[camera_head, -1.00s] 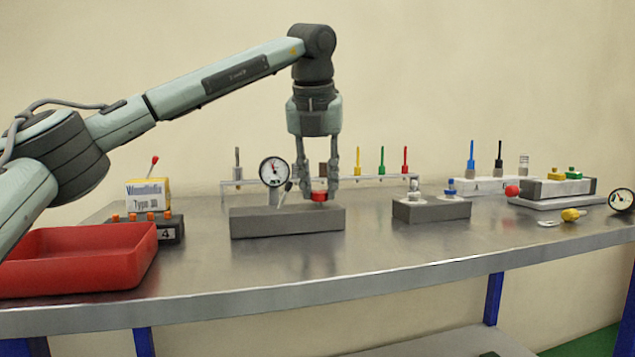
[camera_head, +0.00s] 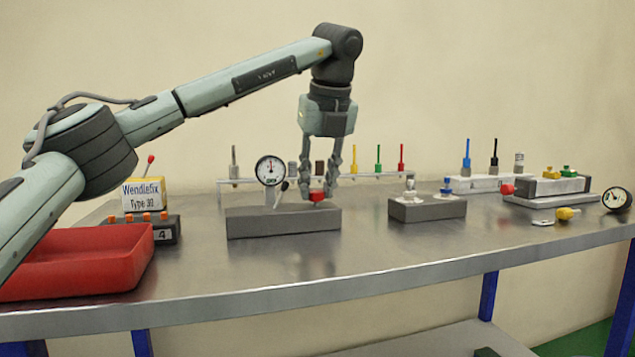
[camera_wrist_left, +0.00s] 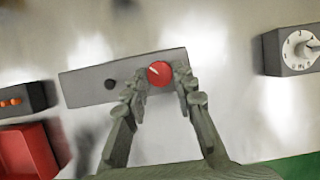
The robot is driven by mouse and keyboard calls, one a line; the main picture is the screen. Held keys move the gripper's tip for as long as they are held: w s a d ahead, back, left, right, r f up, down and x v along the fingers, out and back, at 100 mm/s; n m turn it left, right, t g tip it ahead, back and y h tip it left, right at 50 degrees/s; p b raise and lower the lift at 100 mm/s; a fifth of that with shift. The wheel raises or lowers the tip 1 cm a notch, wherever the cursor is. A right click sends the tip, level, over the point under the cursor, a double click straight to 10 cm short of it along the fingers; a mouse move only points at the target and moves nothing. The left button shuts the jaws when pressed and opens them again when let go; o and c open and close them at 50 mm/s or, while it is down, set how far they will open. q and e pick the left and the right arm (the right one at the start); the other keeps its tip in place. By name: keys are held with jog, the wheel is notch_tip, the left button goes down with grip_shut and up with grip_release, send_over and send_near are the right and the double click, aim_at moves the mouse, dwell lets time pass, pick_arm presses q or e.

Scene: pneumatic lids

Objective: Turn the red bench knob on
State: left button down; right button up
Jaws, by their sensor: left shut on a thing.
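The red bench knob (camera_head: 317,196) sits on top of a grey block (camera_head: 284,222) near the middle of the bench. In the left wrist view the knob (camera_wrist_left: 159,73) is round with a pale pointer line that slants to the upper left. My left gripper (camera_head: 325,194) points down from above with a finger on each side of the knob, shut on it. The fingertips also show around the knob in the left wrist view (camera_wrist_left: 158,84). My right gripper is not in view.
A red tray (camera_head: 75,262) and a yellow box (camera_head: 144,194) lie left. A grey block with white fittings (camera_head: 428,210) stands right. The front bench top is clear.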

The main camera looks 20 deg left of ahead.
pick_arm(q)
jog(key=shift+f, duration=0.1)
jog(key=c, duration=1.2)
grip_release()
jog(key=v, duration=1.2)
